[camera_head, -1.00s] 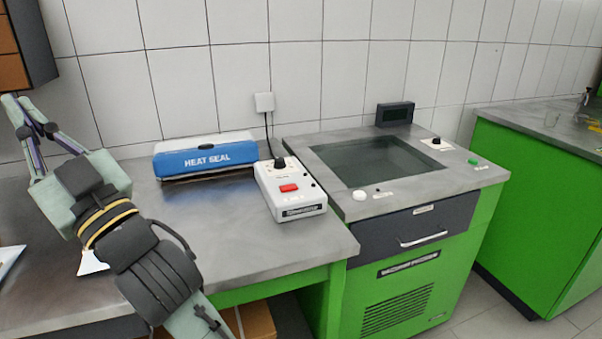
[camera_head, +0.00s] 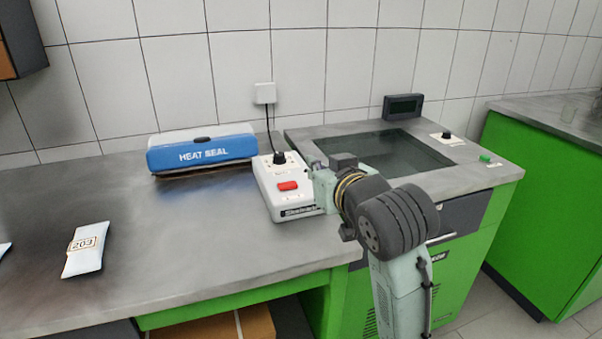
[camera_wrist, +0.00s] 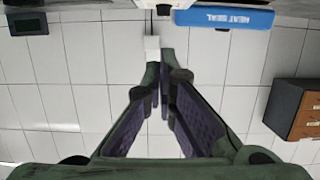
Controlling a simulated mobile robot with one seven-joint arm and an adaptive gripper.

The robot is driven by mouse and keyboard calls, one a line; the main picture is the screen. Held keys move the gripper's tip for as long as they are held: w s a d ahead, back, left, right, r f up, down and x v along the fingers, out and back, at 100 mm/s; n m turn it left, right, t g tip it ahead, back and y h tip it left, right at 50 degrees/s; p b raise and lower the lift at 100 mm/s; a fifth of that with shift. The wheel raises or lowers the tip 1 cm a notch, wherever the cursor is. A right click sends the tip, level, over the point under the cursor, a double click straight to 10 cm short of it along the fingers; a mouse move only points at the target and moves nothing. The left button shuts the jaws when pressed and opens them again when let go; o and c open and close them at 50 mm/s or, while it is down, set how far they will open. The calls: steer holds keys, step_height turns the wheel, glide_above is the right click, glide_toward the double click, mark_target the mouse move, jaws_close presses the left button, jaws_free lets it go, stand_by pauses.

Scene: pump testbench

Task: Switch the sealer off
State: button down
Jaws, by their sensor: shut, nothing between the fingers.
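The blue and white heat sealer (camera_head: 201,151), lettered HEAT SEAL, sits at the back of the bench near the wall; its blue front (camera_wrist: 225,18) also shows inverted at the top of the wrist view. A white control box (camera_head: 268,205) with a black knob (camera_head: 279,158) and a red switch (camera_head: 288,186) stands to its right. My gripper (camera_head: 312,163) is at the box's right side in the head view, partly hidden by my wrist. In the wrist view my gripper's fingers (camera_wrist: 166,90) are together and empty. Whether they touch the box cannot be told.
A glass-topped green cabinet (camera_head: 490,172) with a dark display (camera_head: 403,106) stands right of the bench, partly behind my arm. A wall socket (camera_head: 264,93) has a cable down to the box. A packet marked 203 (camera_head: 86,249) lies on the left. The bench between is clear.

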steer(key=p, duration=0.2)
glide_above(288, 185)
steer(key=s+d, duration=0.1)
steer(key=d, duration=0.2)
step_height(288, 185, down, 2)
steer(key=shift+a+f, duration=0.1)
step_height(288, 185, down, 2)
steer(key=shift+w+f, duration=0.15)
steer(key=shift+f, duration=0.95)
